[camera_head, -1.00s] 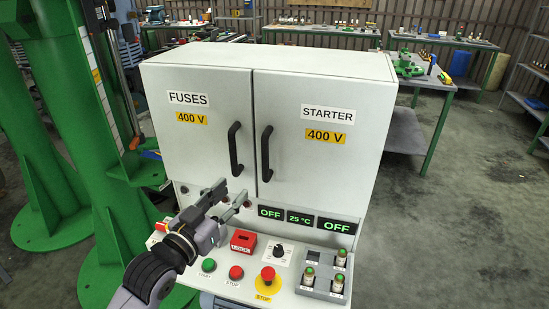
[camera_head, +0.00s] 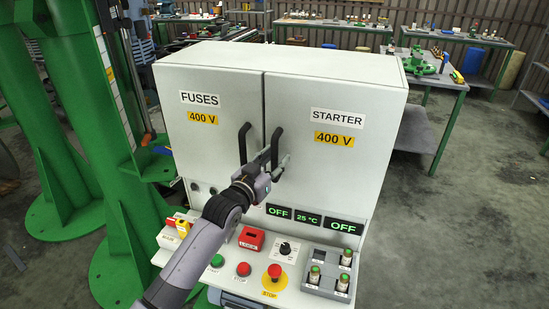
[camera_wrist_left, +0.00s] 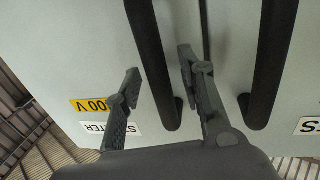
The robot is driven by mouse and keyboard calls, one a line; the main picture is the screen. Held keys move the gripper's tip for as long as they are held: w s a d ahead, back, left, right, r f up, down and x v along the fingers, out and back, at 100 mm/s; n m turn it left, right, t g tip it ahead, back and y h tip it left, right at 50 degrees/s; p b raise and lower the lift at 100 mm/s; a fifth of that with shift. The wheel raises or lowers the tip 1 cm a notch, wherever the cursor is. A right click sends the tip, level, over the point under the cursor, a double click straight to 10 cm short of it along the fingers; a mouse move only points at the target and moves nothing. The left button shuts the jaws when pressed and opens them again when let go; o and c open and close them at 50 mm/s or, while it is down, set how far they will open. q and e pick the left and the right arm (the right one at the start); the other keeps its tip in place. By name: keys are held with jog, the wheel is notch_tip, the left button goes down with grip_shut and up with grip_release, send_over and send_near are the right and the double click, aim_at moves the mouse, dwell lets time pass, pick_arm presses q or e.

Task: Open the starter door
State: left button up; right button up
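The starter door (camera_head: 335,175) is the right door of a light grey cabinet, shut, with a STARTER 400 V label. Its black vertical handle (camera_head: 276,146) is near the seam between the doors. My left gripper (camera_head: 276,165) is at the lower part of this handle. In the left wrist view the open fingers (camera_wrist_left: 160,90) stand on either side of the starter handle (camera_wrist_left: 152,60), with visible gaps. The starter label shows upside down there. My right gripper is not in view.
The fuses door (camera_head: 215,150) is shut, and its handle (camera_head: 244,143) is close beside my left gripper; it also shows in the wrist view (camera_wrist_left: 272,60). A control panel with buttons and a red lock box (camera_head: 251,239) juts out below. A green column stands at left.

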pick_arm(q)
jog(key=shift+c, duration=0.2)
grip_shut()
dwell(0.4)
dwell(0.4)
